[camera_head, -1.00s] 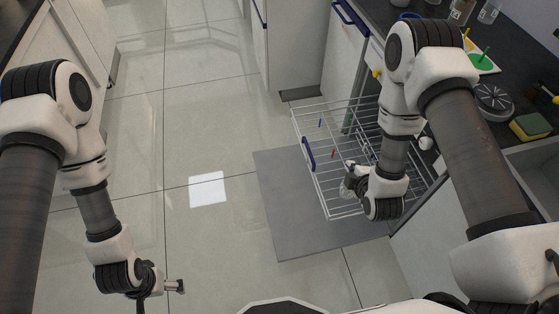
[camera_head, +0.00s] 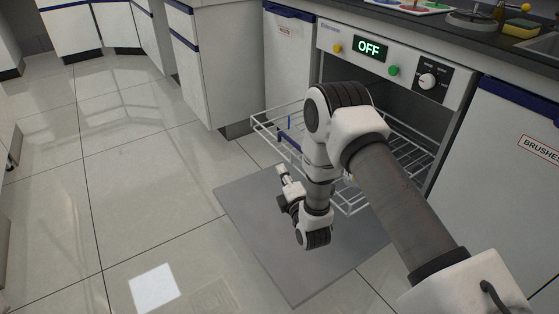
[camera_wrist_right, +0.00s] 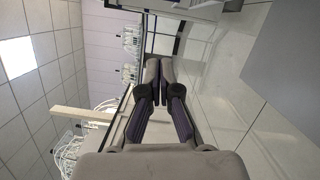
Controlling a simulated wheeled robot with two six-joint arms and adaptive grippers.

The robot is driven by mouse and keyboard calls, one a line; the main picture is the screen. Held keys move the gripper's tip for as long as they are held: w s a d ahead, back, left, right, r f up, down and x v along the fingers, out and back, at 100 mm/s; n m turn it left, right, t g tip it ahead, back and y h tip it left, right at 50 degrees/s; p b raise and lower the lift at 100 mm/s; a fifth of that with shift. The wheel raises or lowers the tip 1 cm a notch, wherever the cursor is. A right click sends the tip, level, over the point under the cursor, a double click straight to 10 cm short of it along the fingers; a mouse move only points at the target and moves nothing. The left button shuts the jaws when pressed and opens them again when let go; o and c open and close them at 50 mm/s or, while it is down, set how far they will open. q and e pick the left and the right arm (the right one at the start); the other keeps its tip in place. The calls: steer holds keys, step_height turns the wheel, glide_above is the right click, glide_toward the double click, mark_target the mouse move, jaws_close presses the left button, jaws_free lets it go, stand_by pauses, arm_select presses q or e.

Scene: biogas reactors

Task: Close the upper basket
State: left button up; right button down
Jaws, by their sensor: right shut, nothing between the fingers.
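The upper basket (camera_head: 408,153) is a white wire rack pulled out of the dishwasher (camera_head: 385,68) in the head view. Its blue front handle (camera_head: 291,143) is partly visible; my right arm hides the middle of the rack. My right gripper (camera_head: 284,171) is in front of the basket's front edge, on the side away from the machine. It appears apart from the wires. In the right wrist view my right gripper (camera_wrist_right: 158,66) has its fingers together with nothing between them. My left gripper is not in view.
A grey mat (camera_head: 260,225) lies on the tiled floor below the basket. White cabinets (camera_head: 203,65) stand to the left and a door labelled brushes (camera_head: 500,150) to the right. The dishwasher's display (camera_head: 369,48) reads OFF. The floor at left is clear.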

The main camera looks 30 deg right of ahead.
steer(key=w+d+r+b, duration=0.1)
steer(key=w+d+b, duration=0.4)
steer(key=w, duration=0.4)
steer(key=shift+w+d+r, duration=0.2)
steer(key=shift+w+r, duration=0.05)
steer(key=shift+w, duration=0.15)
steer(key=shift+d, duration=0.1)
